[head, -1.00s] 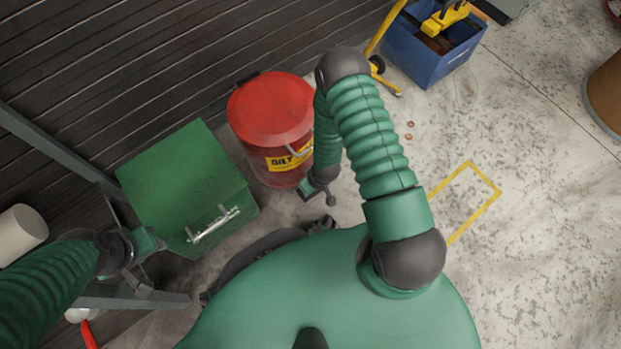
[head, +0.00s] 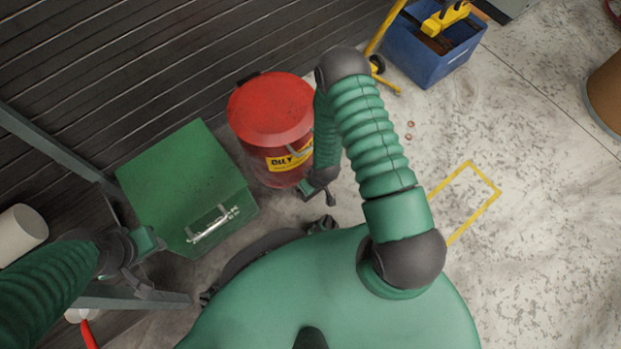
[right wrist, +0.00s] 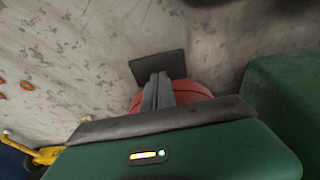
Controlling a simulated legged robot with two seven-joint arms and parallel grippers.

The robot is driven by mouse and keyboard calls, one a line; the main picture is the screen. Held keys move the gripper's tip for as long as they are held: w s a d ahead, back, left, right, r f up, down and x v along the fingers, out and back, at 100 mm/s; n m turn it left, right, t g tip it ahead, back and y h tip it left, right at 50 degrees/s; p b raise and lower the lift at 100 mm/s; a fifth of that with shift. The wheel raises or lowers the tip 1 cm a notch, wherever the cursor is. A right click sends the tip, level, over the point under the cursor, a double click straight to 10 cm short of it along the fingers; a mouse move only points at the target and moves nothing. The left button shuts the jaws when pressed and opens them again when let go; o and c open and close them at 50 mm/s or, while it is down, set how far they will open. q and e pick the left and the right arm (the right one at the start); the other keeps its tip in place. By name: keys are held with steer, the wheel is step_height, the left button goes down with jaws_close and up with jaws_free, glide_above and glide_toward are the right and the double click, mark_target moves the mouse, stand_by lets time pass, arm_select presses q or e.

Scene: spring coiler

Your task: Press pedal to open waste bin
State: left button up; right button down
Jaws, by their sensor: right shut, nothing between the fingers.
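The red oily waste bin (head: 272,105) stands on the floor with its lid down. My right forearm hides part of its right side. In the right wrist view, a dark square plate (right wrist: 160,65), which looks like the pedal, sticks out from the red bin (right wrist: 195,90). My right gripper (right wrist: 159,82) is shut and empty, with its fingertips over the plate's near edge. I cannot tell whether they touch it. In the head view my right gripper (head: 325,195) is low at the bin's front right. My left gripper (head: 145,265) is at the left near the green box, its jaws unclear.
A green box (head: 180,180) with a metal handle stands left of the bin. A blue mop bucket (head: 425,65) with yellow parts stands behind, to the right. A brown drum (head: 605,95) is at the right edge. The floor at right, with a yellow outline, is clear.

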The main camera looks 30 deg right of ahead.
steer(key=shift+f, duration=0.15)
stand_by(0.3)
steer(key=shift+s+b+x, duration=0.2)
steer(key=shift+b+x, duration=0.45)
steer(key=shift+x, duration=0.25)
steer(key=shift+s+b+x, duration=0.25)
steer(key=shift+b+x, duration=0.4)
steer(key=shift+x, duration=0.25)
steer(key=shift+d+f, duration=0.1)
steer(key=p+v, duration=0.6)
steer(key=p, duration=0.1)
steer(key=shift+s+r, duration=0.3)
steer(key=shift+f, duration=0.1)
